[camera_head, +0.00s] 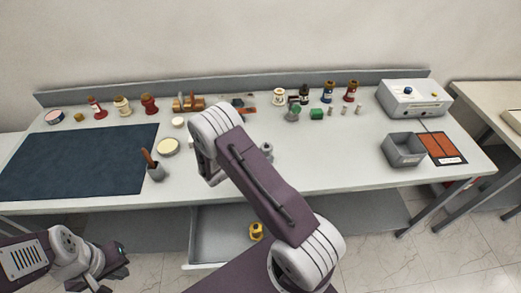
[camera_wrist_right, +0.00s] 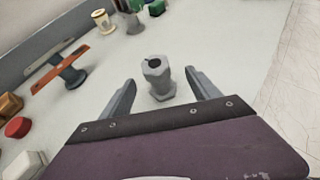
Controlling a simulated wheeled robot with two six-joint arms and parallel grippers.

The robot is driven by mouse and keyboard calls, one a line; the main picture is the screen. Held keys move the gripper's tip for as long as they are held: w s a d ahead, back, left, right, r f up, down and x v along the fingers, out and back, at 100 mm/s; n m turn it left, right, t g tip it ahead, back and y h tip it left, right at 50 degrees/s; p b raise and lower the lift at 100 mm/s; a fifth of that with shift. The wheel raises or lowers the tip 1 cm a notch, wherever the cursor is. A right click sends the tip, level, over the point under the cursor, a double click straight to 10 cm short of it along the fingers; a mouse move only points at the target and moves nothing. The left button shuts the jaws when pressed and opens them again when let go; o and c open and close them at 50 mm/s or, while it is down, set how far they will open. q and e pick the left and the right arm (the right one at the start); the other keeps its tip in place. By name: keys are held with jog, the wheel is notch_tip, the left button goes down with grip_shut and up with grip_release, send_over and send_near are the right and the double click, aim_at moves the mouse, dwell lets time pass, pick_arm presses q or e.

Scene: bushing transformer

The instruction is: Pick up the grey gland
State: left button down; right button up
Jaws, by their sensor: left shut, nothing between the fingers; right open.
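The grey gland (camera_wrist_right: 157,78) stands upright on the table in the right wrist view, a hex-sided piece with a hole in its top. It also shows in the head view (camera_head: 267,150), just right of my right arm. My right gripper (camera_wrist_right: 161,82) is open, with one finger on either side of the gland in the picture; I cannot tell whether either touches it. In the head view my right arm hides this gripper. My left gripper (camera_head: 117,262) is shut and empty at the lower left, in front of the table, away from the gland.
A dark blue mat (camera_head: 75,160) covers the table's left part. A brush pot (camera_head: 155,172), a grey bin (camera_head: 404,150) and a control box (camera_head: 413,98) stand on the table. Several small bottles and parts line the back. An open drawer (camera_head: 207,245) holds a yellow item (camera_head: 256,231).

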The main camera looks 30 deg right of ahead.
aim_at(263, 152)
jog(key=shift+d+f, duration=0.15)
jog(key=shift+d, duration=0.1)
jog(key=x, duration=0.2)
jog(key=p+x, duration=0.1)
jog(key=shift+w+d+f, duration=0.2)
jog(key=shift+w+f, duration=0.05)
jog(key=shift+w, duration=0.1)
jog(key=p+x, duration=0.2)
jog(key=x, duration=0.2)
jog(key=shift+d, duration=0.3)
jog(key=shift+w+d+f, duration=0.15)
jog(key=shift+w+f, duration=0.05)
jog(key=shift+w, duration=0.05)
jog(key=shift+s+r, duration=0.1)
jog(key=c, duration=1)
grip_shut()
